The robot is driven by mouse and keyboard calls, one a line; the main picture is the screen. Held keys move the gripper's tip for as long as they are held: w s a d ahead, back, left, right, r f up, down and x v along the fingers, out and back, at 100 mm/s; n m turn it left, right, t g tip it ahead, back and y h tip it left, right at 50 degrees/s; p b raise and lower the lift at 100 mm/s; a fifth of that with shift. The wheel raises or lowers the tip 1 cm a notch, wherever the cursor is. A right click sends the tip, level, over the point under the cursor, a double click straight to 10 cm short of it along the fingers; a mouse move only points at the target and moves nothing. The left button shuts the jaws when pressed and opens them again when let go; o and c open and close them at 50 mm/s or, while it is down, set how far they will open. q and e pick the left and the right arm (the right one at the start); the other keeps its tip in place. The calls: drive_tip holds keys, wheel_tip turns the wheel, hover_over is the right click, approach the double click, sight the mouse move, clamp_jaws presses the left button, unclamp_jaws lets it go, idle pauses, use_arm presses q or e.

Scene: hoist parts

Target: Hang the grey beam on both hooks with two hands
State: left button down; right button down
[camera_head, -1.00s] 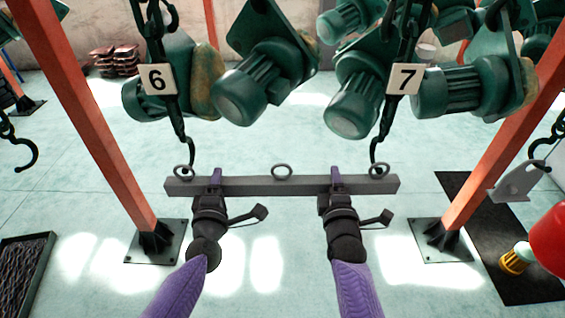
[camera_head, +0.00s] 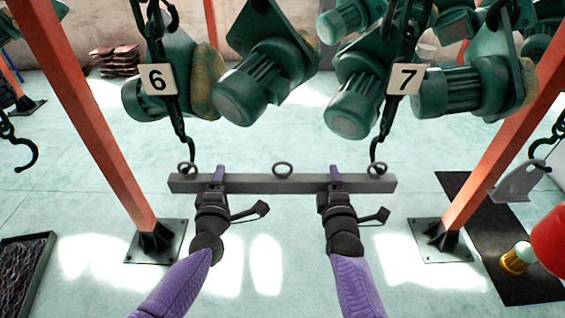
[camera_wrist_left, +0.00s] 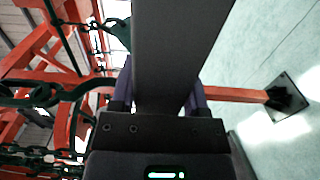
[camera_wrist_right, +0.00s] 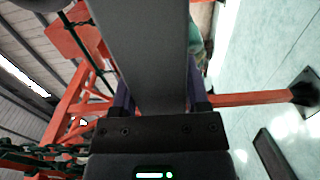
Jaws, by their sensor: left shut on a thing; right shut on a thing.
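The beam fills the jaws in the left wrist view (camera_wrist_left: 170,60) and right wrist view (camera_wrist_right: 150,60). The hook under plate 6 (camera_head: 191,155) overlaps the left ring in the picture; the hook under plate 7 (camera_head: 376,152) overlaps the right ring. I cannot tell whether either passes through.
Green hoist motors (camera_head: 250,90) hang above and behind the beam. Orange posts stand at left (camera_head: 95,130) and right (camera_head: 490,150). A black tray (camera_head: 48,240) lies at lower left, a red and yellow object at right. The floor under the beam is clear.

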use_arm(q)
drive_tip(key=shift+d, duration=0.35)
use_arm(e)
drive_tip(key=shift+w+a, duration=0.1)
drive_tip(key=shift+a, duration=0.2)
use_arm(q)
drive_tip(key=shift+w+f, duration=0.2)
drive_tip(key=shift+w, duration=0.4)
use_arm(e)
drive_tip(key=shift+w+f, duration=0.2)
drive_tip(key=shift+w, duration=0.35)
use_arm(q)
drive_tip(key=shift+w, duration=0.15)
use_arm(e)
drive_tip(key=shift+w, duration=0.15)
use_arm(q)
drive_tip(key=shift+w+f, duration=0.1)
drive_tip(key=shift+w, duration=0.25)
use_arm(e)
drive_tip(key=shift+w+f, duration=0.1)
drive_tip(key=shift+w, duration=0.2)
use_arm(q)
drive_tip(key=shift+s, duration=0.1)
drive_tip(key=shift+f, duration=0.15)
use_arm(e)
drive_tip(key=shift+f, duration=0.1)
